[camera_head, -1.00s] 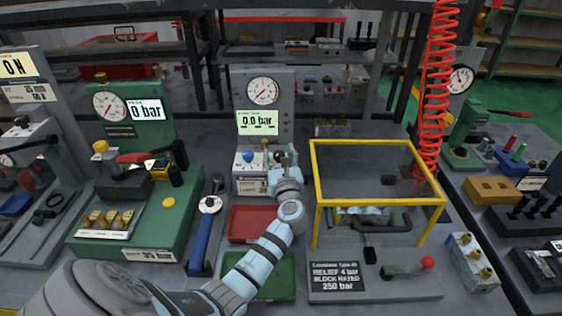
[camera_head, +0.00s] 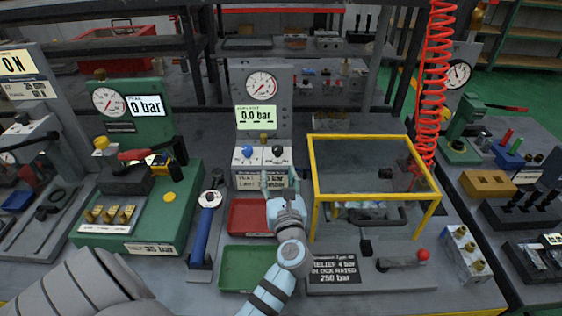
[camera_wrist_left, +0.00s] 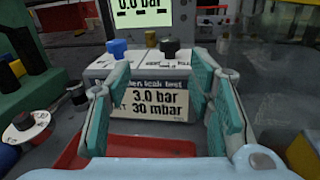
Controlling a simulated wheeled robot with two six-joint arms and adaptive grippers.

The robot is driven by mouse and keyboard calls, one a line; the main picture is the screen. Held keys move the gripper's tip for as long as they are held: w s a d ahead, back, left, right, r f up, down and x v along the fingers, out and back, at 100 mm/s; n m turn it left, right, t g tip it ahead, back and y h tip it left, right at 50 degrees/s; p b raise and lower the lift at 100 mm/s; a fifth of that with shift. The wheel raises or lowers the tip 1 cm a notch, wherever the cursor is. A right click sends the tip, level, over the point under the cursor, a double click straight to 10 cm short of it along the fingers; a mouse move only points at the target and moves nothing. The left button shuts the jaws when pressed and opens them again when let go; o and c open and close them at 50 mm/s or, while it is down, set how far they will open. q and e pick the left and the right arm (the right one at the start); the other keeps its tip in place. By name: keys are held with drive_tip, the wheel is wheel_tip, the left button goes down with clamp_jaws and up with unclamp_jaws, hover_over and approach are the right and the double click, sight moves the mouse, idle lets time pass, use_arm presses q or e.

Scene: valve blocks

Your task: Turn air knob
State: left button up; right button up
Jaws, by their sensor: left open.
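A small grey-white valve box (camera_head: 262,158) stands below a gauge panel. It has a blue knob (camera_head: 247,151) at left and a black knob (camera_head: 277,151) at right. In the left wrist view the blue knob (camera_wrist_left: 117,48) and the black knob (camera_wrist_left: 170,48) stand on the box top, above a label reading 3.0 bar, 30 mbar. Which one is the air knob cannot be read. My left gripper (camera_head: 280,182) is open and empty in front of the box, apart from both knobs. Its teal-padded fingers (camera_wrist_left: 158,100) frame the label in the left wrist view.
The panel display (camera_head: 256,118) reads 0.0 bar. A red tray (camera_head: 238,218) and a green tray (camera_head: 238,270) lie in front of the box. A yellow-framed guard (camera_head: 375,137) stands close on the right. A blue-handled tool (camera_head: 203,235) lies left.

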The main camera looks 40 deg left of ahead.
use_arm(q)
wheel_tip(320, 180, up, 15)
drive_tip(key=s+m+t+h+p, duration=0.2)
drive_tip(key=m+t+p, duration=0.55)
drive_tip(key=m, duration=0.35)
drive_tip(key=d+r+m+t+h+p, duration=0.25)
drive_tip(key=d+r+m+h, duration=0.2)
drive_tip(key=m+h, duration=0.65)
drive_tip(key=m+g+y+p, duration=0.2)
drive_tip(key=m+g+y, duration=0.3)
drive_tip(key=m+g, duration=0.9)
approach(276, 151)
drive_tip(key=w+a+f+m+t, duration=0.1)
drive_tip(key=f, duration=0.1)
drive_tip(key=w+a+f+m+t+b, duration=0.1)
drive_tip(key=w+f+m, duration=0.1)
drive_tip(key=w+a+f+m+t, duration=0.1)
drive_tip(key=w+f+t, duration=0.1)
drive_tip(key=shift+w+a+b, duration=0.1)
drive_tip(key=shift+a+b, duration=0.05)
drive_tip(key=shift+b, duration=0.2)
drive_tip(key=shift+w+a+f, duration=0.1)
drive_tip(key=shift+w+a, duration=0.05)
drive_tip(key=shift+w, duration=0.2)
use_arm(e)
wheel_tip(276, 151, up, 12)
